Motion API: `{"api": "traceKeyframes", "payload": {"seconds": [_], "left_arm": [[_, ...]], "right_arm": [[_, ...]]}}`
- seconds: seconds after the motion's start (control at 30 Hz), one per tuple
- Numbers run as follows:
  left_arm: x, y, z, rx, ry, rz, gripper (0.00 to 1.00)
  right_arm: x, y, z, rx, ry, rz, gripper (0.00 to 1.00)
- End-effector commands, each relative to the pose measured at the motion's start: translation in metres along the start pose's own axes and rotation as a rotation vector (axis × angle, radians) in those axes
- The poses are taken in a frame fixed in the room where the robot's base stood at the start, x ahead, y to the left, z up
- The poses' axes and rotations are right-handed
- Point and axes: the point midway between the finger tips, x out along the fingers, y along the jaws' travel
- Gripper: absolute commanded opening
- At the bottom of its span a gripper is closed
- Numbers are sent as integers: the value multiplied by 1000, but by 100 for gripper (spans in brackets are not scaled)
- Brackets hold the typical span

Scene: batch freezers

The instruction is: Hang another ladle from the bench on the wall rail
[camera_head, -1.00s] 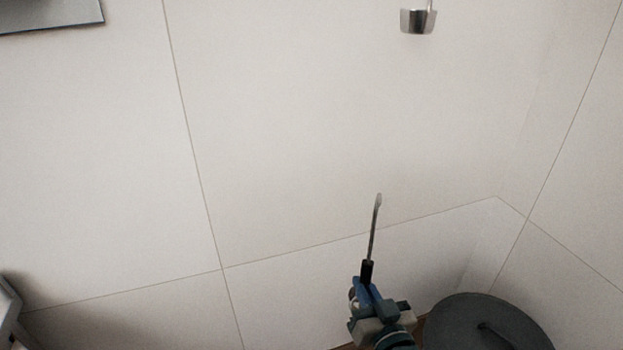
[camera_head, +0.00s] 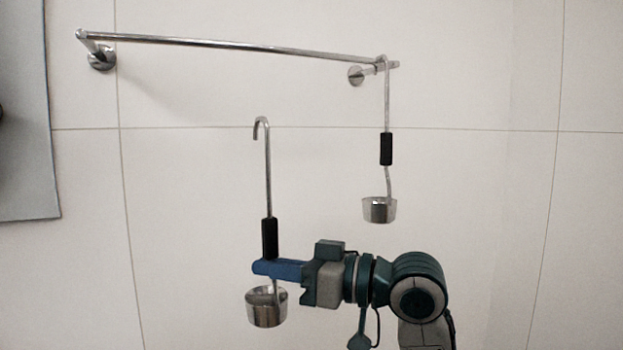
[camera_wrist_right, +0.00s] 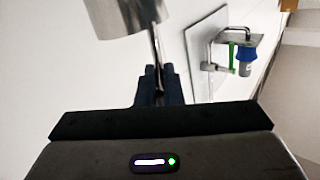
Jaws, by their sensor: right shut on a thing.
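A ladle (camera_head: 268,185) with a steel hooked stem, a black grip and a steel cup is held upright by my right gripper (camera_head: 268,267). The blue fingers are shut on it just below the black grip and above the cup. Its hook is below the wall rail (camera_head: 230,46) and apart from it in the head view. A second ladle (camera_head: 386,150) hangs by its hook near the rail's right end. In the right wrist view, the held ladle's cup (camera_wrist_right: 122,14) shows at the top, with its stem between the fingers (camera_wrist_right: 158,85). My left gripper and the bench are not in view.
The rail has a round wall mount near each end, and its span left of the hanging ladle is empty. A grey panel (camera_head: 22,120) is at the far left. The right wrist view shows a wall plate with a bracket and a blue-topped item (camera_wrist_right: 245,58).

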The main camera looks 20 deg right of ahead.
Motion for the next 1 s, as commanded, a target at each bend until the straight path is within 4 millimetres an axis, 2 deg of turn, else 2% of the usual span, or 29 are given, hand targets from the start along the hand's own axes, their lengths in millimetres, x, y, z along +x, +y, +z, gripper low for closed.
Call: {"api": "traceKeyframes", "payload": {"seconds": [0.03, 0.1, 0.2, 0.33, 0.43, 0.57, 1.0], "left_arm": [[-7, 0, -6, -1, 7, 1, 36], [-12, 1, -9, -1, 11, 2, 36], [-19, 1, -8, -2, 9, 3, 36], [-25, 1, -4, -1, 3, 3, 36], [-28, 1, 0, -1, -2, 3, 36], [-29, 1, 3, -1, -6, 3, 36], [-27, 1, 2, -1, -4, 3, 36]], "right_arm": [[-6, -13, -29, -13, 1, -34, 0], [-16, -31, -57, -13, -6, -79, 0], [-34, -57, -91, -11, -12, -127, 0], [-57, -84, -120, -8, -17, -152, 0], [-69, -96, -131, -3, -18, -157, 0], [-76, -102, -136, 1, -17, -157, 0], [-57, -82, -139, 4, -16, -158, 0]]}}
